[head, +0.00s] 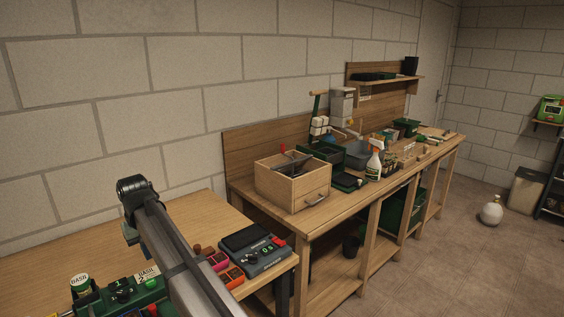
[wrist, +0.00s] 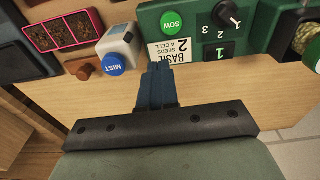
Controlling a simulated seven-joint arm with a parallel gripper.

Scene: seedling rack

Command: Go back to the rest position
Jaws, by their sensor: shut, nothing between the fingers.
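My gripper (wrist: 160,68) shows in the wrist view, with its blue-grey fingers closed together and nothing between them. The fingertips are close to the lower edge of a green seeding box (wrist: 210,35) in that picture. The box has a green SOW button (wrist: 172,22), a black dial (wrist: 227,15) and a label reading BASIL, 2 seeds a cell (wrist: 172,50). Whether the fingers touch the box cannot be told. In the head view my arm crosses the near table and hides part of it; the fingers do not show there.
A white unit with a blue MIST button (wrist: 114,63) and a pink-edged soil tray (wrist: 66,30) lie left of the fingers. In the head view, a grey-black device (head: 262,258) sits on the near table (head: 60,255). A wooden box (head: 280,190) stands on the long bench behind.

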